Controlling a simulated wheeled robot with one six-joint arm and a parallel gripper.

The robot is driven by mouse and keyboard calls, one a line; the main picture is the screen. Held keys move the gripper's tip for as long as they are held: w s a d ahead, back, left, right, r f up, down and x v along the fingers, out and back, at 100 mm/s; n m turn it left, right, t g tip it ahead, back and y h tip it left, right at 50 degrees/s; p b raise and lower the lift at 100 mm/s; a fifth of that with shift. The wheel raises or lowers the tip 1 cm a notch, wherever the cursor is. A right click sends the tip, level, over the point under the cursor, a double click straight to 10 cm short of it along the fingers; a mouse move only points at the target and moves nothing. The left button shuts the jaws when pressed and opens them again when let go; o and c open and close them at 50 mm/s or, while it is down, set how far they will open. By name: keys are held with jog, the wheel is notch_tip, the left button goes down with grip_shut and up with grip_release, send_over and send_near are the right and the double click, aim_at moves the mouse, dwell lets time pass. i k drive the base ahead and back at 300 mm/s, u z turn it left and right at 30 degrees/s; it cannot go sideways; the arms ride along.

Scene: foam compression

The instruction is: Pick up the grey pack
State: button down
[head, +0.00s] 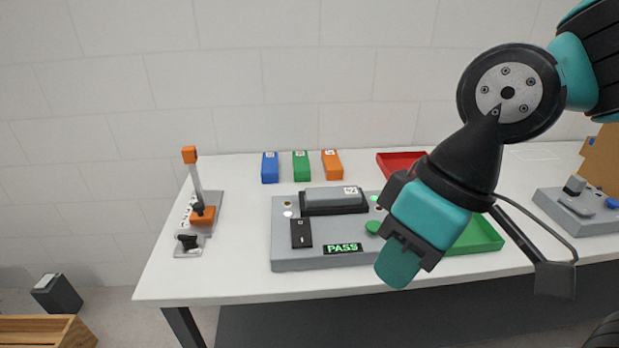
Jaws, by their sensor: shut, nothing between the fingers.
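The grey pack (328,197) is a long block with a small white label at its right end. It sits in a black holder (335,210) on top of a grey test unit (290,262), whose display reads PASS in green. My gripper (398,266) is shut and empty. In the picture it is to the right of the pack and lower, over the right front part of the test unit. It appears apart from the pack, and it hides part of the unit's right side.
Blue (270,168), green (301,166) and orange (332,163) blocks stand behind the unit on the white table (235,265). A lever device (203,215) stands left. Red (398,161) and green (480,238) trays lie right, partly behind my arm. Another grey device (580,212) stands far right.

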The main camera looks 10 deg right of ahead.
aim_at(342, 195)
jog(key=k, duration=0.65)
jog(key=u, duration=0.2)
jog(key=i, duration=1.5)
jog(key=z, duration=0.45)
